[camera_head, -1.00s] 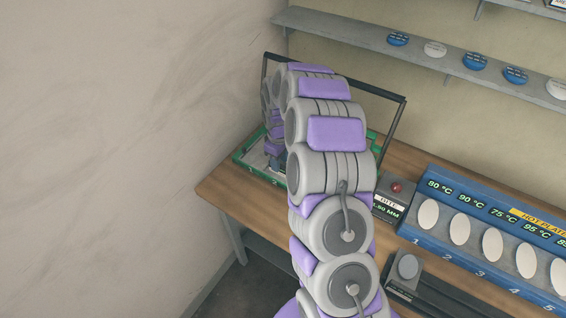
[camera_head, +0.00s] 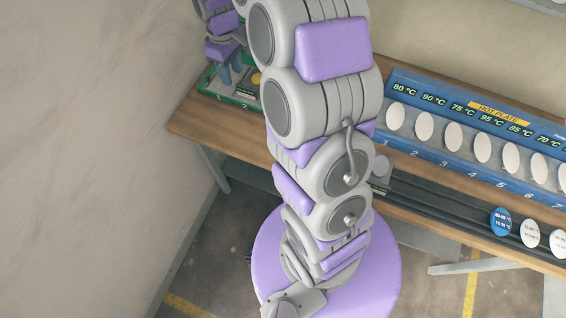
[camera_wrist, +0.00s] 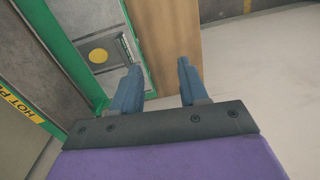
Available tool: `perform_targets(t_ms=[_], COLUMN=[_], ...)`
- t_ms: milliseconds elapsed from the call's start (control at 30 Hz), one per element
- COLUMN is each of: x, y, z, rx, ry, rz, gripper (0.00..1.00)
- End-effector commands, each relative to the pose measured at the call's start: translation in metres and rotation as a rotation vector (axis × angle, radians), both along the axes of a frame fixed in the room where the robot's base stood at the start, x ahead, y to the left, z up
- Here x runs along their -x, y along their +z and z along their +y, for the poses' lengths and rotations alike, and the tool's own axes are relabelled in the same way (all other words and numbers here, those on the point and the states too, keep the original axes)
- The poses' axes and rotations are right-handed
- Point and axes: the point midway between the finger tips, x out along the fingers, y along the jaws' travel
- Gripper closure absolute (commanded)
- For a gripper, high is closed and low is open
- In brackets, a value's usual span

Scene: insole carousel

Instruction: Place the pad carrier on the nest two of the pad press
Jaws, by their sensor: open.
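The pad press (camera_head: 212,84) is a green-edged fixture at the left end of the bench, with the numbers 1 and 2 on its front edge; my arm hides much of it. In the wrist view its green edge (camera_wrist: 88,75) runs beside my fingers. A round yellow disc (camera_wrist: 98,55) lies on its grey surface beside a small label plate. My gripper (camera_wrist: 160,67) is open, with nothing seen between its blue fingers. I cannot make out a pad carrier for certain.
A blue hot plate (camera_head: 450,168) with a row of white ovals stands right of my arm. A dark rail (camera_head: 430,205) runs in front of it, near a blue disc (camera_head: 502,222) and white discs (camera_head: 530,233). The wooden bench (camera_head: 190,122) has a bare front-left corner.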

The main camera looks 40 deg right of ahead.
Motion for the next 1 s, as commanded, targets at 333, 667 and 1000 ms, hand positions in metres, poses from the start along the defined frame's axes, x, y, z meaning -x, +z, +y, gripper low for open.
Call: perform_targets(t_ms=[333, 667, 1000], x=[0.119, 0.245, 0.332], y=[0.055, 0.071, 0.062], z=[0.038, 0.062, 0.062], rx=[-0.002, 0.038, 0.065], ry=[-0.139, -0.324, -0.491], rz=[0.046, 0.099, 0.134], gripper=[0.56, 0.56, 0.56])
